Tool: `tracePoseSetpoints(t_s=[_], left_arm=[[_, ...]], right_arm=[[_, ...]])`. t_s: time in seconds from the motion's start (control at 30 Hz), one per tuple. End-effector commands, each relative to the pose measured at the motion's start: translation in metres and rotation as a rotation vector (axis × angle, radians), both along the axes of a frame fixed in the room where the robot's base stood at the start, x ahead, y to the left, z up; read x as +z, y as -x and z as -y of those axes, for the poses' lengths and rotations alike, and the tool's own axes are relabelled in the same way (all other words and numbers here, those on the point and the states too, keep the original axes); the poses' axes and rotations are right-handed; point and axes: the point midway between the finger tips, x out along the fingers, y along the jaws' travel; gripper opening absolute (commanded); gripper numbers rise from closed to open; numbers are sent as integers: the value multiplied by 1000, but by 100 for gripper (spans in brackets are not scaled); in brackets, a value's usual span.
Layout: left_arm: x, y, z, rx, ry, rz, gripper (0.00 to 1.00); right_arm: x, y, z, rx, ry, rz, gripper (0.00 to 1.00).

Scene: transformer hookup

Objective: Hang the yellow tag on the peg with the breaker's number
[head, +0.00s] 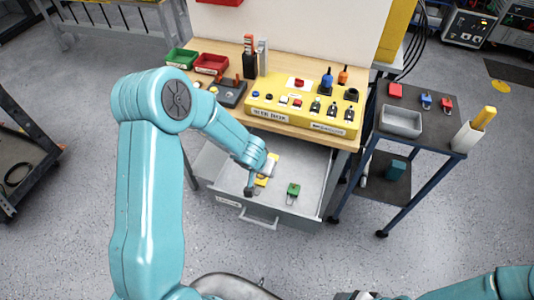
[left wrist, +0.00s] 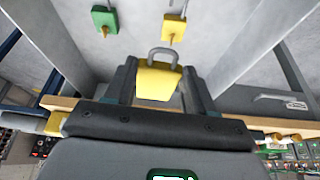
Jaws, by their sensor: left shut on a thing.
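My left gripper (head: 252,188) is over the open drawer and is shut on a yellow padlock-like piece with a grey shackle, seen between the fingers in the left wrist view (left wrist: 157,82). A second yellow piece (left wrist: 173,28) lies in the drawer just beyond it. A green padlock-like piece (head: 293,189) lies to the right in the drawer; it also shows in the left wrist view (left wrist: 105,20). I cannot make out a flat yellow tag, a numbered peg or a legible breaker number. My right arm enters at the lower right; its gripper is largely cut off.
The drawer (head: 225,203) is pulled out below the wooden bench. A yellow control box (head: 262,100) with several buttons and switches stands on the bench, beside red (head: 211,63) and green (head: 181,58) bins. A side cart at right holds a grey tray (head: 401,122).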

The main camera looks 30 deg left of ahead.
Motion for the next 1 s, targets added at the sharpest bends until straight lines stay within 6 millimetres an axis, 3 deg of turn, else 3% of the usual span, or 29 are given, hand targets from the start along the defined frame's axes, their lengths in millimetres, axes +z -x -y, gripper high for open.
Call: tracePoseSetpoints(t_s=[0.1, 0.33, 1.0], left_arm=[[-19, 13, -10, 10, 0, -6, 25], [-40, 30, -24, 53, -1, -1, 25], [-43, 30, -31, 72, -2, 3, 25]], right_arm=[[2, 0, 0, 0, 0, 0, 68], [3, 0, 0, 0, 0, 0, 68], [2, 0, 0, 0, 0, 0, 68]])
